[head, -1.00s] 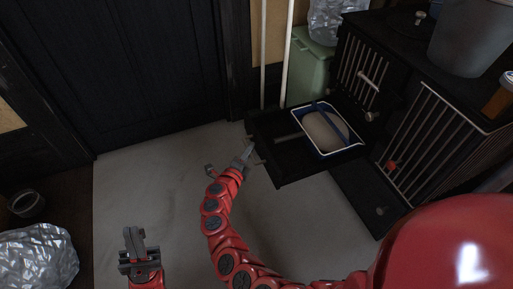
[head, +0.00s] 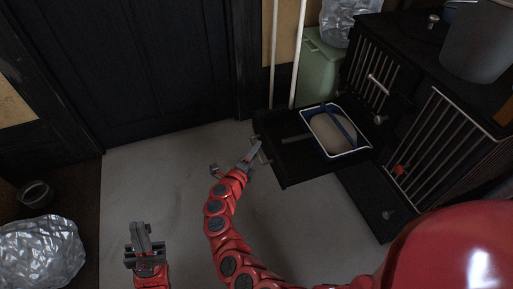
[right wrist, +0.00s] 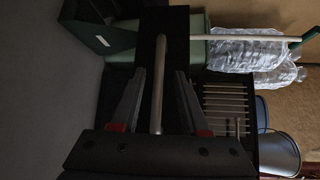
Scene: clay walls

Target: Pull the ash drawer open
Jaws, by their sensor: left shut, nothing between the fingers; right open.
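A flat black drawer-like part (head: 283,165) juts out from the dark stove (head: 415,85), with a bar handle (head: 264,153) on its left end. I cannot tell for certain that this is the ash drawer. My right gripper (head: 255,148) is at this handle; in the right wrist view its open fingers (right wrist: 160,78) stand on either side of a pale rod (right wrist: 158,90), apart from it as far as I can see. My left gripper (head: 140,228) is shut and empty over the floor, lower left.
A white-rimmed blue tray (head: 348,154) with a pale mass sits on the black part. Another dark slab (head: 365,197) lies lower right. A green bin (head: 318,65) and pale poles (head: 298,50) stand behind. The grey floor (head: 165,180) is clear; crumpled silvery bag (head: 40,255) left.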

